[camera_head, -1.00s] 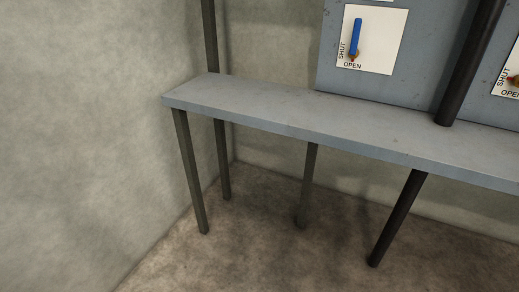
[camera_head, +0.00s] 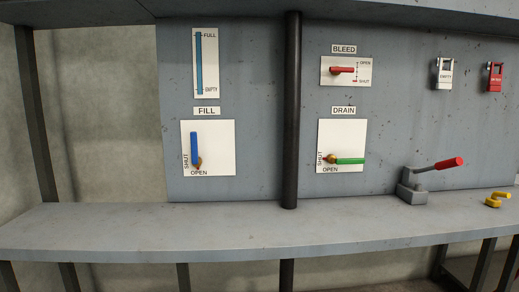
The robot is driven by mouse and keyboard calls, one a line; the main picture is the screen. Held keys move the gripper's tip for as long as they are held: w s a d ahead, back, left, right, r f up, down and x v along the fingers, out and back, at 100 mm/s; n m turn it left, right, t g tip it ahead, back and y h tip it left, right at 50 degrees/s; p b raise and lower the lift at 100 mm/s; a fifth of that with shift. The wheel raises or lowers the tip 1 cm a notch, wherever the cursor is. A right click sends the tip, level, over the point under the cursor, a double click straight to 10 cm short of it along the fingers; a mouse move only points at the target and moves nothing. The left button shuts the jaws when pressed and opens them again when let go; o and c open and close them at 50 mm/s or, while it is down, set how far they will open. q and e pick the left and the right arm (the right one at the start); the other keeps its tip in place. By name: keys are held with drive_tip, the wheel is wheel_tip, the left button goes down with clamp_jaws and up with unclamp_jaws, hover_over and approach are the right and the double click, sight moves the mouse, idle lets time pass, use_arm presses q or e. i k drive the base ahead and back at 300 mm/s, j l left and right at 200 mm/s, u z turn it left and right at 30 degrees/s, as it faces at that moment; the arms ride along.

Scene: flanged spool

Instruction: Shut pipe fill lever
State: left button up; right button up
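The fill lever (camera_head: 194,148) is a blue handle on a white plate (camera_head: 222,150) under the FILL label (camera_head: 207,111). The handle stands upright above its brass pivot, whose small tip points down towards the word OPEN. The word SHUT is written up the plate's left side. Neither of my grippers shows, so nothing is seen touching the lever.
A dark post (camera_head: 290,110) stands right of the fill plate. Beyond it are the green drain lever (camera_head: 350,161), red bleed handle (camera_head: 343,70), two hanging tags (camera_head: 445,73), a red-tipped grey lever (camera_head: 413,190) and a yellow piece (camera_head: 495,201). The shelf (camera_head: 150,228) below the fill plate is clear.

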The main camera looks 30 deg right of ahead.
sight(196, 161)
drive_tip(key=z, duration=0.4)
drive_tip(key=i+j, duration=0.65)
drive_tip(key=j, duration=0.15)
drive_tip(key=j+u, duration=0.05)
